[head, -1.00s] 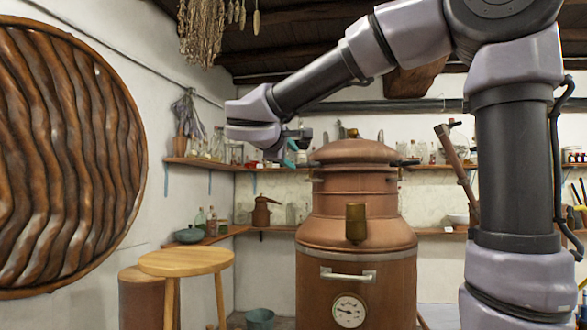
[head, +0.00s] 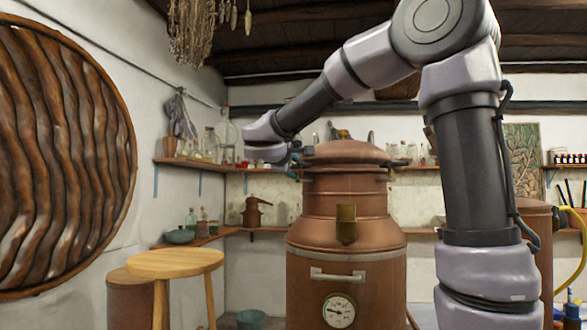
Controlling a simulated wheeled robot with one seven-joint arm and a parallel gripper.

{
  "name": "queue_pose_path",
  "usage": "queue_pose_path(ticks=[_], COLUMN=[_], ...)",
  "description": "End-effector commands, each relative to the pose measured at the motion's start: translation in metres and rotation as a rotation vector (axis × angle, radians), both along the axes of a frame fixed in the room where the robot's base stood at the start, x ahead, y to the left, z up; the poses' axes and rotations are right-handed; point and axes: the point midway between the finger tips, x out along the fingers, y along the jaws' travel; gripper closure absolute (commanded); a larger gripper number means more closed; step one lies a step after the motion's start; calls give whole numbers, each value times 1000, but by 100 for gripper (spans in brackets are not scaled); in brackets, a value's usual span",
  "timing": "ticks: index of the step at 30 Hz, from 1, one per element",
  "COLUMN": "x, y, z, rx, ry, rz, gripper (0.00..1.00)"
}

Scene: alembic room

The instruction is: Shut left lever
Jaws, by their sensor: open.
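The copper still (head: 345,235) stands in the middle of the head view with its domed lid (head: 345,153) on top. A thin upright grey piece (head: 316,138) shows above the lid's left side and looks like the left lever. A similar piece (head: 371,137) stands at the right. My gripper (head: 292,172) is open, just left of the lid at about its rim height. Its fingers are small and partly hidden by the wrist. I cannot tell whether they touch the still or a lever.
A round wooden stool (head: 175,263) stands at the front left. Wall shelves (head: 195,163) with glass bottles run behind the still. A big ribbed wooden disc (head: 60,160) fills the left wall.

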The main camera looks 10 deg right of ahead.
Motion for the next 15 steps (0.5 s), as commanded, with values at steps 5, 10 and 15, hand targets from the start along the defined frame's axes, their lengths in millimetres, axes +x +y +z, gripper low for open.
queue_pose_path(ticks=[5, 10, 15], x=[0, 0, -1], y=[0, 0, 0], z=[0, 0, 0], rx=[0, 0, 0], ry=[0, 0, 0], rz=[0, 0, 17], gripper=[96, 100, 100])
